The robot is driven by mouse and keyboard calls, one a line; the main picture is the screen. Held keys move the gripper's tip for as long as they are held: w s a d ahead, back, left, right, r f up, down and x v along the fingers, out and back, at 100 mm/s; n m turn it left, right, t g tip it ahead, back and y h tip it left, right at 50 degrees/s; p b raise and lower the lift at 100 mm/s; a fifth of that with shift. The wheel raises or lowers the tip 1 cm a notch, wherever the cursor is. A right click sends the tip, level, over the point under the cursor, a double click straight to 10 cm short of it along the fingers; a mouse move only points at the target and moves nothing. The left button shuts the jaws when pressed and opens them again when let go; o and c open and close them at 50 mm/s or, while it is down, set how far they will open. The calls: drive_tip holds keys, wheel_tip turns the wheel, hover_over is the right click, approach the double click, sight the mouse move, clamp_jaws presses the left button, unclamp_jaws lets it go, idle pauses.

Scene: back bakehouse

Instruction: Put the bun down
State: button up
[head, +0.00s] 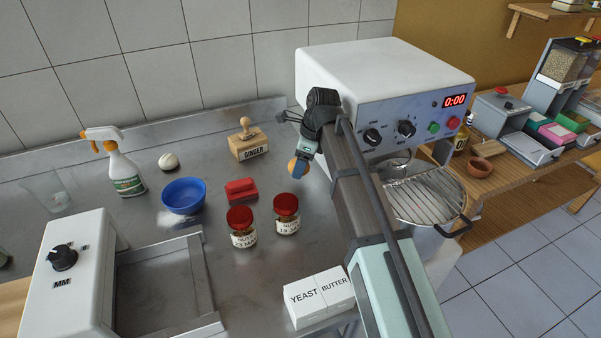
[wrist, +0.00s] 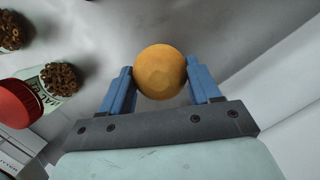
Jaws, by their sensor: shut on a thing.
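My gripper (head: 302,162) is shut on a round golden-brown bun (head: 298,168). In the wrist view, the bun (wrist: 160,72) sits between the two blue fingers of my gripper (wrist: 161,84) and protrudes past their tips. The bun is over the steel worktop (head: 215,275), in front of the white machine and right of the wooden stamp. I cannot tell whether it touches the worktop. Part of the bun is hidden by the fingers in the head view.
Two red-lidded jars (head: 241,226) (head: 286,214) stand nearby. The white machine (head: 375,75) stands behind. YEAST and BUTTER boxes (head: 320,297) are at front.

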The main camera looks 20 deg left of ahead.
drive_tip(key=shift+f, duration=1.85)
drive_tip(key=shift+f, duration=0.1)
drive_tip(key=o, duration=1)
drive_tip(key=shift+o, duration=0.2)
drive_tip(key=v, duration=1.2)
